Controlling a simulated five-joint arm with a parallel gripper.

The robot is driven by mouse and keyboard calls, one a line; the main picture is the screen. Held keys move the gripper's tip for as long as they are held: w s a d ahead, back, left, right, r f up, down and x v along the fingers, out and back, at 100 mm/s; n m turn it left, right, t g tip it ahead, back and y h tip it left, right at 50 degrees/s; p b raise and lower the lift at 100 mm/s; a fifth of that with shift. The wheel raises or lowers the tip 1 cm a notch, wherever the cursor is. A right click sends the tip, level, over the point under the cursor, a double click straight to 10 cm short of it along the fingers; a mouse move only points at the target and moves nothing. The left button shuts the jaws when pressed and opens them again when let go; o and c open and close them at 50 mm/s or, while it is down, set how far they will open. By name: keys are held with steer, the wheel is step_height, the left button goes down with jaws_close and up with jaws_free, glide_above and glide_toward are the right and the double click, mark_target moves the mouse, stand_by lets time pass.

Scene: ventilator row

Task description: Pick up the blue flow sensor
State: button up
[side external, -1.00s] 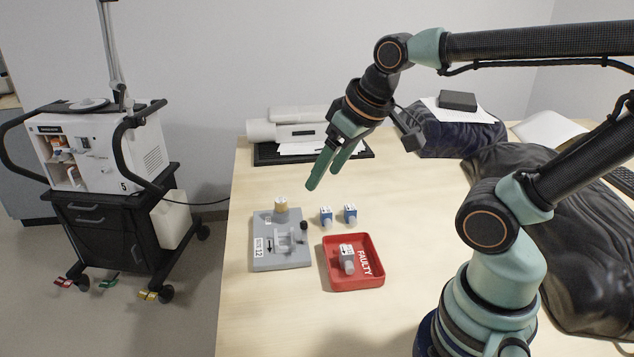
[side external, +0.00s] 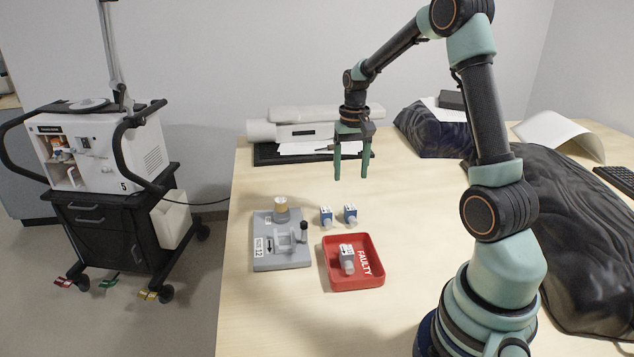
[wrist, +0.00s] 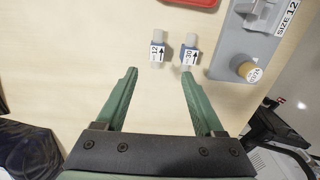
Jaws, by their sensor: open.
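Two small blue flow sensors stand side by side on the table, a left one (side external: 326,216) and a right one (side external: 350,214). In the wrist view, their labels seem to read "20" on one sensor (wrist: 189,53) and "12" on the other (wrist: 157,51). My gripper (side external: 350,177) is open and empty, pointing down above the table behind the sensors. In the wrist view my gripper (wrist: 159,72) has the "12" sensor ahead between its fingertips, and the "20" sensor beyond the right fingertip. No contact shows.
A red tray marked FAULTY (side external: 376,283) holds a grey sensor (side external: 347,260). A grey fixture plate (side external: 265,262), labelled SIZE 12, stands left, with a tan-topped part (side external: 281,203) and a dark knob. A printer-like device (side external: 300,125) is behind. Bare table surrounds the sensors.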

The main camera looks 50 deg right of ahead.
mark_target(350, 206)
steer(key=f, duration=0.8)
steer(key=d+f, duration=0.1)
steer(key=f, duration=0.3)
steer(key=shift+f, duration=0.35)
jaws_close()
